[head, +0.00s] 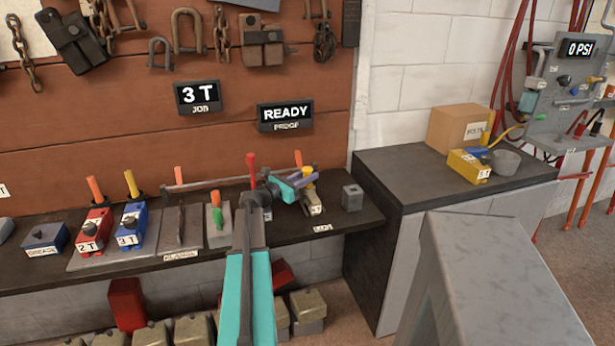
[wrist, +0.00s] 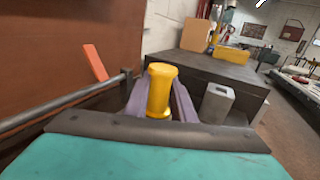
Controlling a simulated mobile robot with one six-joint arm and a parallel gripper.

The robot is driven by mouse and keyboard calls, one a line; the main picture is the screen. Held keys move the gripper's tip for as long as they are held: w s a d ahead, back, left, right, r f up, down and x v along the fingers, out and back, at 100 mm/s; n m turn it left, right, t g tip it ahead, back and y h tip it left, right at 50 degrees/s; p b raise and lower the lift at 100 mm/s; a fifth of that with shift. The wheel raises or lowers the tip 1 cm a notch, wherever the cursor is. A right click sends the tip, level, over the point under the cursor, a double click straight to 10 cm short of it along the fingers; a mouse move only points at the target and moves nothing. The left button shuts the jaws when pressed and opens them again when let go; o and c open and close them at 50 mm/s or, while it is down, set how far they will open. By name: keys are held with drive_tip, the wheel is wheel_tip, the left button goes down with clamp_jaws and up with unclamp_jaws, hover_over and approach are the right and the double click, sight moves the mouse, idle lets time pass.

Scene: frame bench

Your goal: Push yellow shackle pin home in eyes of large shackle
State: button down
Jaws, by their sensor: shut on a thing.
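The yellow shackle pin (wrist: 160,88) stands upright between my gripper's two purple-grey fingers (wrist: 158,106) in the wrist view. Its round head shows above them; its lower end is hidden by the fingers and wrist. In the head view my gripper (head: 304,180) is over the right part of the bench shelf, shut on the pin, with a bit of yellow (head: 308,172) at the fingers. A small block with a white label (head: 314,209) sits just below the fingers. I cannot make out the large shackle's eyes or whether the pin touches them.
A grey hollow block (head: 352,198) stands right of my gripper. A horizontal rod (head: 208,183) runs behind and to the left. Red (head: 92,232) and blue (head: 130,227) tools stand farther left. Shackles (head: 190,30) hang on the wall. A dark cabinet (head: 400,180) is at right.

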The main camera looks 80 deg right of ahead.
drive_tip(key=c, duration=1.4)
unclamp_jaws()
drive_tip(key=shift+c, duration=0.2)
drive_tip(key=shift+r, duration=0.1)
drive_tip(key=shift+r+p, duration=2.8)
drive_tip(key=shift+r, duration=3.45)
